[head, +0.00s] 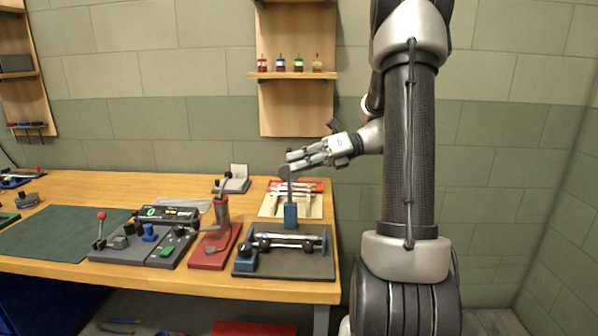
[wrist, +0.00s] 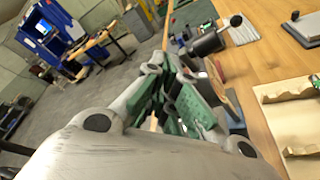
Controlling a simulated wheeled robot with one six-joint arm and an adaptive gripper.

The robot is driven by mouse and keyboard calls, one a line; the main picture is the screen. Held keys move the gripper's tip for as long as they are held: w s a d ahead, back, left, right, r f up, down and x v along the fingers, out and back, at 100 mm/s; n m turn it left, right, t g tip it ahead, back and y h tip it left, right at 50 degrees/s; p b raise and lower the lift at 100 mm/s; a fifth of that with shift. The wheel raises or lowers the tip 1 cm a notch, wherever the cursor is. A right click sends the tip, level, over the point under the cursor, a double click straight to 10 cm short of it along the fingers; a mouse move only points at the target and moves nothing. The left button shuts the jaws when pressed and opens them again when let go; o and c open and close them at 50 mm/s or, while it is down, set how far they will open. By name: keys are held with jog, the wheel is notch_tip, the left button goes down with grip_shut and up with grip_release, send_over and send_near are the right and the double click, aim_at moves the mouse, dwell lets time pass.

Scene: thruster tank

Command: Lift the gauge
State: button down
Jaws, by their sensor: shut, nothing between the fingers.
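My gripper (head: 292,161) is shut and empty, reaching left from my arm above the right end of the bench. Its fingertips appear close to a dark round disc (head: 285,172), likely the gauge, on a thin stem above a blue post (head: 291,215). I cannot tell whether they touch it. In the wrist view the closed fingers with green pads (wrist: 172,85) hide what lies straight ahead. A brownish round edge, perhaps the disc, shows just right of them.
A red lever press (head: 215,240) and a grey fixture board (head: 125,250) stand left of the plate. A tray of tools (head: 300,207) lies behind the post. A wall shelf (head: 292,75) with small bottles hangs above. The green mat (head: 55,235) is mostly clear.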

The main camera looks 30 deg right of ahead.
jog(key=shift+w+d+r, duration=0.35)
jog(key=shift+w, duration=0.25)
jog(key=shift+d, duration=0.1)
jog(key=v, duration=1.1)
jog(key=shift+s+d, duration=0.3)
jog(key=shift+s, duration=0.1)
jog(key=shift+f, duration=0.1)
